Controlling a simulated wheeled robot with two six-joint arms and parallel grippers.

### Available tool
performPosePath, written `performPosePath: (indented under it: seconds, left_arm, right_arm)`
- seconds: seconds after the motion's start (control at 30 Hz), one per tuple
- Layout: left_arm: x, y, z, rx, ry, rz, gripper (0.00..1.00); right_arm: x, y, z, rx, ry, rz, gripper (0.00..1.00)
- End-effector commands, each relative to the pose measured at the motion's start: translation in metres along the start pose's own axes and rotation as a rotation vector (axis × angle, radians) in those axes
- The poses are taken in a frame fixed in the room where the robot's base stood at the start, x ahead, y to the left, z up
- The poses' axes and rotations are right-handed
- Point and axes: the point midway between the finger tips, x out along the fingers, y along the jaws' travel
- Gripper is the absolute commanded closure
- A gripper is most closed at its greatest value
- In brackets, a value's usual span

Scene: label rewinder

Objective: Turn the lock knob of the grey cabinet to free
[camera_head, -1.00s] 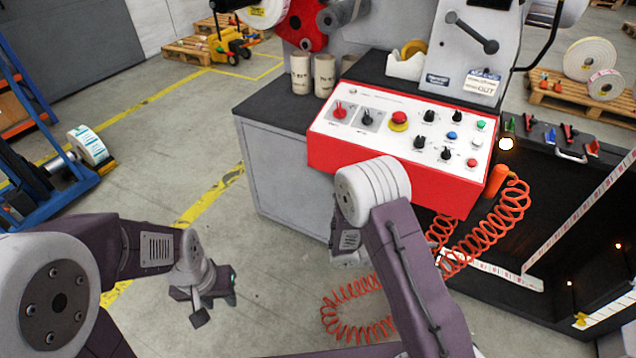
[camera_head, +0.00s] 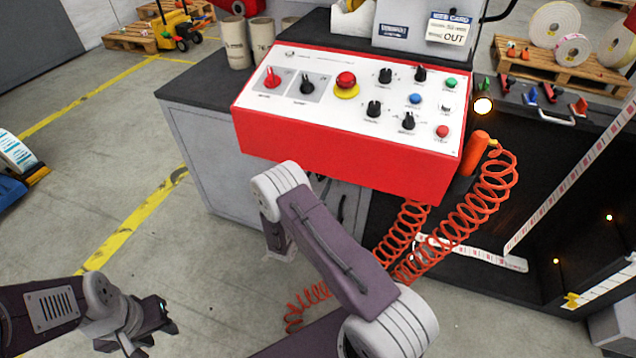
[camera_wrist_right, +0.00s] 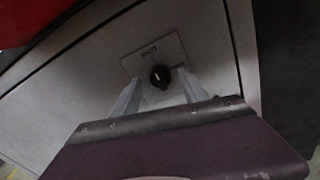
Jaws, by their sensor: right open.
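The lock knob (camera_wrist_right: 159,76) is a small black round knob with a pale mark that looks upright. It sits on a light square plate (camera_wrist_right: 146,57) on the front of the grey cabinet (camera_wrist_right: 85,85). My right gripper (camera_wrist_right: 156,90) is open, with one finger on each side of the knob in the right wrist view; contact cannot be told. In the head view the grey cabinet (camera_head: 205,150) stands under the red control box, and my right arm hides the knob and right gripper. My left gripper (camera_head: 154,338) is open and empty over the floor at the lower left.
The red control box (camera_head: 330,150) with knobs and buttons overhangs the cabinet front. A coiled orange hose (camera_head: 487,190) hangs right of my right arm. A dark open bay (camera_head: 530,215) lies at the right.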

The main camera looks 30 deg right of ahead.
Motion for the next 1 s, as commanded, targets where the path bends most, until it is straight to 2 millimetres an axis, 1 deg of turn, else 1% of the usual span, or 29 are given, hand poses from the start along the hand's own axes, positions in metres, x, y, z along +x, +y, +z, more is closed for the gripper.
performPosePath:
  seconds: [0.03, 0.1, 0.37, 0.47, 0.5, 0.57, 0.83, 1.0]
  left_arm:
    - [0.0039, -0.0001, 0.0004, 0.0, 0.0, 0.0, 0.64]
    - [0.0047, -0.0001, 0.0005, 0.0, 0.0, 0.0, 0.64]
    - [0.0041, -0.0001, 0.0005, 0.0, 0.0, 0.0, 0.64]
    - [0.0041, -0.0001, 0.0005, 0.0, 0.0, 0.0, 0.64]
    - [0.0041, -0.0001, 0.0005, 0.0, 0.0, 0.0, 0.64]
    - [0.0041, -0.0001, 0.0005, 0.0, 0.0, 0.0, 0.64]
    - [0.0041, -0.0001, 0.0004, 0.0, 0.0, 0.0, 0.64]
    - [0.0042, -0.0001, 0.0005, 0.0, 0.0, 0.0, 0.64]
  right_arm:
    - [0.0056, -0.0009, -0.0014, 0.001, -0.001, -0.002, 0.48]
    - [0.0105, -0.0007, -0.0006, 0.0, -0.001, -0.001, 0.48]
    - [0.0126, 0.0, 0.0006, -0.001, 0.0, 0.0, 0.48]
    - [0.0125, 0.0, 0.0005, -0.001, 0.0, 0.0, 0.73]
    - [0.0125, 0.0, 0.0005, -0.001, 0.0, 0.0, 0.84]
    - [0.0125, -0.0001, 0.0005, -0.001, 0.0, 0.0, 1.0]
    - [0.0124, -0.0003, 0.0003, 0.018, 0.0, -0.001, 1.0]
    - [0.0124, -0.0005, 0.0002, 0.089, 0.001, -0.001, 1.0]
